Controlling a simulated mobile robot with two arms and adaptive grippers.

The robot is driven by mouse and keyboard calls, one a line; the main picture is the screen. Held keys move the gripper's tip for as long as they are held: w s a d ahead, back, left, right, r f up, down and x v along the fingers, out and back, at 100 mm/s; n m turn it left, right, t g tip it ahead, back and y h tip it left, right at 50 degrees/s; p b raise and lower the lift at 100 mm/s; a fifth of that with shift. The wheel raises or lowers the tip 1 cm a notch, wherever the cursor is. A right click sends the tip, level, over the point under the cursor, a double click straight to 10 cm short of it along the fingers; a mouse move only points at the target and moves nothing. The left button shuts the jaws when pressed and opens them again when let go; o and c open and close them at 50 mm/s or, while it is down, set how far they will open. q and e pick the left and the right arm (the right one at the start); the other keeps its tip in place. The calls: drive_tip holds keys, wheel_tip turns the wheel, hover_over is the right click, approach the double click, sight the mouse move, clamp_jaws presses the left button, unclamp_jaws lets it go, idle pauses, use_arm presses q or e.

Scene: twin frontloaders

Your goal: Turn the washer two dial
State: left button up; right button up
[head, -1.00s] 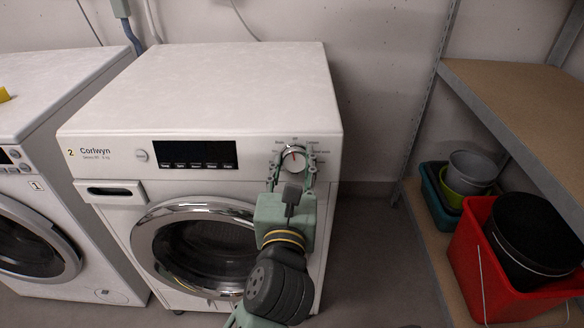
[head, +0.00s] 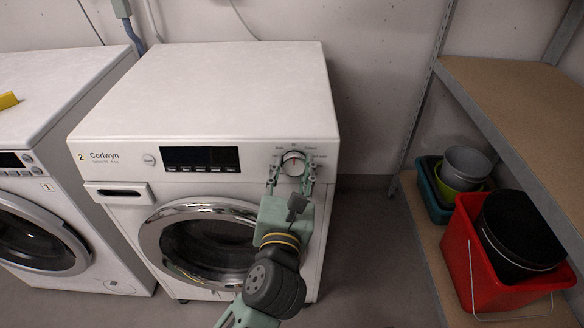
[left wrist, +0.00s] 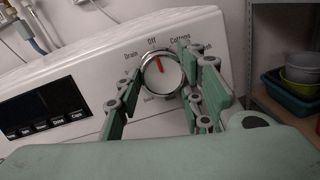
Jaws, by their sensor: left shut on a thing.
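Washer two (head: 230,85) is the white Corlwyn machine marked 2. Its round dial (head: 293,164) is at the right end of the control panel, with a silver rim and a red mark. In the left wrist view the dial (left wrist: 161,77) shows its mark pointing up, roughly at "Off", with "Drain" to the left and "Cottons" to the right. My left gripper (head: 291,178) reaches up from below, with one finger on each side of the dial, shut on it. The fingers hide part of the lower labels. My right gripper is not in view.
Washer one (head: 40,190) stands to the left, with a yellow item (head: 8,101) on top. A shelf (head: 510,115) stands on the right, holding a red bucket (head: 490,265) and several tubs below. Floor is clear between washer two and the shelf.

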use_arm(q)
drive_tip(key=shift+a, duration=0.15)
drive_tip(key=o, duration=1.1)
drive_tip(key=shift+f, duration=0.1)
drive_tip(key=s, duration=0.7)
drive_tip(key=shift+s+a, duration=0.25)
drive_tip(key=shift+a, duration=0.05)
drive_tip(key=shift+r, duration=0.2)
